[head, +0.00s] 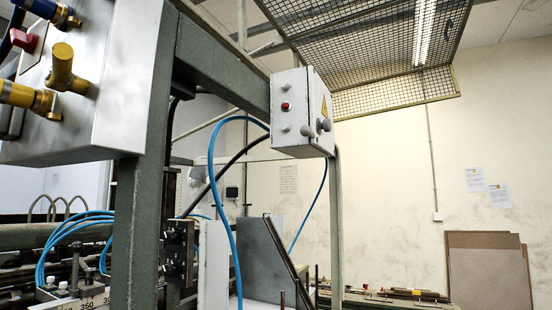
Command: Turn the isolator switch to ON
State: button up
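A light grey control box (289,97) is mounted on the green-grey metal frame, a little right of the middle. Its right side carries a yellow warning triangle (325,106) and a grey rotary knob (324,125), which looks like the isolator switch. The knob is small and seen at an angle, so I cannot read its position or any ON/OFF marks. The box's front face has a small red button (285,106) with grey round fittings around it. My gripper is not in view.
The green-grey frame post (136,235) stands at the left. A large grey panel (125,90) with brass and blue fittings hangs beside it. Blue hoses (216,190) loop below the control box. A wire mesh guard (370,45) is overhead. Open space lies right of the box.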

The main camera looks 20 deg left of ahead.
aim_at(29, 43)
jog(key=j+u, duration=0.15)
jog(key=u, duration=1.75)
jog(key=k+j, duration=0.05)
